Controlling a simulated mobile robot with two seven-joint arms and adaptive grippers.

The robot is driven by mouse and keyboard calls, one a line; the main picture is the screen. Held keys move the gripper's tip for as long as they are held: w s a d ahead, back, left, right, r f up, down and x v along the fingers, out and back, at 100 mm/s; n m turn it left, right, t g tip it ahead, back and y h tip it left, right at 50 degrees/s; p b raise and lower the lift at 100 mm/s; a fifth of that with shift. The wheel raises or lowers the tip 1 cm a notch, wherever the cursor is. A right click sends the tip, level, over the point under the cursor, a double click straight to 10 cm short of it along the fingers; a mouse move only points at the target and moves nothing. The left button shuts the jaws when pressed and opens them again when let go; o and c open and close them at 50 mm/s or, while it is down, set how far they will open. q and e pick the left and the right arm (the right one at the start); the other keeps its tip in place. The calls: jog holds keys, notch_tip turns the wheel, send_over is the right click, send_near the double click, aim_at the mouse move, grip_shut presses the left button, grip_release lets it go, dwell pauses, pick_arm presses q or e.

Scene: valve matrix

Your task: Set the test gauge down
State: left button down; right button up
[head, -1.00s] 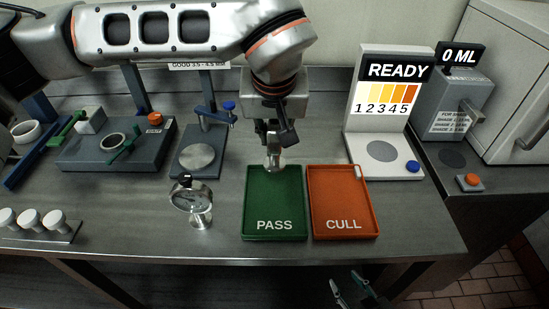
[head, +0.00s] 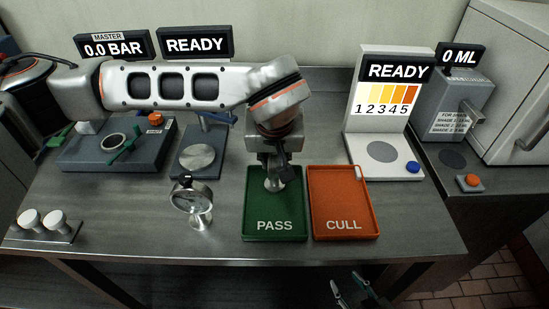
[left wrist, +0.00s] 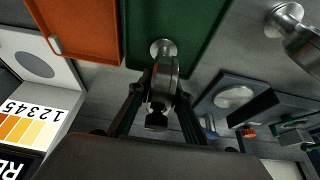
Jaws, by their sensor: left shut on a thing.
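My left gripper (head: 273,168) points down over the green PASS tray (head: 246,222) and is shut on a gauge with a round metal foot (head: 274,185). The foot also shows in the left wrist view (left wrist: 163,47), over the green tray floor. I cannot tell whether the foot touches the tray. The held gauge's dial is hidden by the fingers. Another gauge (head: 191,195), with a round glass dial and metal foot, stands upright on the table left of the tray. My right gripper (head: 354,289) is open and empty below the table's front edge.
The orange CULL tray (head: 341,181) lies right of the green tray. A READY shade stand (head: 383,170) is behind it. A grey fixture (head: 75,157) and a stand with a round plate (head: 197,158) are at the left. White-capped pieces (head: 54,220) sit front left.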

pick_arm(q)
jog(key=c, duration=1.8)
grip_release()
jog(key=shift+c, duration=0.2)
jog(key=shift+r, duration=0.2)
jog(key=v, duration=1.2)
